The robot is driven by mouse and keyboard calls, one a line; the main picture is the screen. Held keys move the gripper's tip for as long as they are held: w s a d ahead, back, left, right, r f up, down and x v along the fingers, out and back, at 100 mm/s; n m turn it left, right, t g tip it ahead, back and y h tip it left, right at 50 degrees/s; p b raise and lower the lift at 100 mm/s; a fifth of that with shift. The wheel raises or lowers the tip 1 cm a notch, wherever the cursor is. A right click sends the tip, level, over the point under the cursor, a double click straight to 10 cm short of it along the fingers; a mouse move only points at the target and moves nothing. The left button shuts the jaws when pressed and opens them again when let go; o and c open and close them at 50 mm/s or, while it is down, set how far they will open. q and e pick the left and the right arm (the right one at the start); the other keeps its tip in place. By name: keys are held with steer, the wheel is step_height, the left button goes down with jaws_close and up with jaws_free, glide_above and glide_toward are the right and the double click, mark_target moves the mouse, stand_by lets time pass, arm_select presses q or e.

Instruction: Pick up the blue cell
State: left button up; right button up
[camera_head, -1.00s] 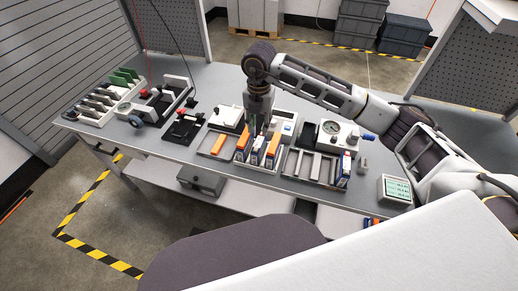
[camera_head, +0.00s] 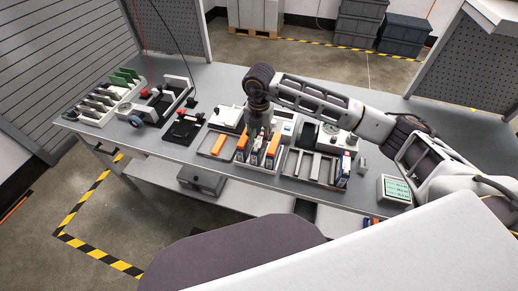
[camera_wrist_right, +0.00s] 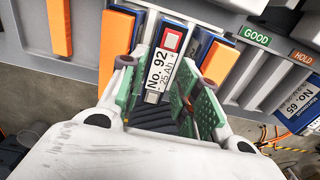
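A blue cell with a white label reading No. 92 and a red square (camera_wrist_right: 161,70) stands in a tray slot in the right wrist view. My right gripper (camera_wrist_right: 168,88), with green finger pads, is open around it. One finger is on each side, and a gap seems to show between pads and cell. In the head view my right gripper (camera_head: 262,142) points down over the tray (camera_head: 254,168); it partly hides the cells there. An orange-faced cell (camera_wrist_right: 116,42) stands to its left and another (camera_wrist_right: 219,62) to its right. My left gripper is not in view.
A second tray (camera_head: 312,168) to the right holds a blue cell labelled No. 65 (camera_wrist_right: 298,106); GOOD (camera_wrist_right: 256,35) and HOLD (camera_wrist_right: 303,58) signs mark slots. A gauge device (camera_head: 333,133) stands behind it. A small screen (camera_head: 397,188) stands at the right.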

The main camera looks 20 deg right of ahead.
mark_target(259, 142)
steer(key=shift+s+f, duration=0.1)
steer(key=shift+f, duration=1.65)
jaws_close()
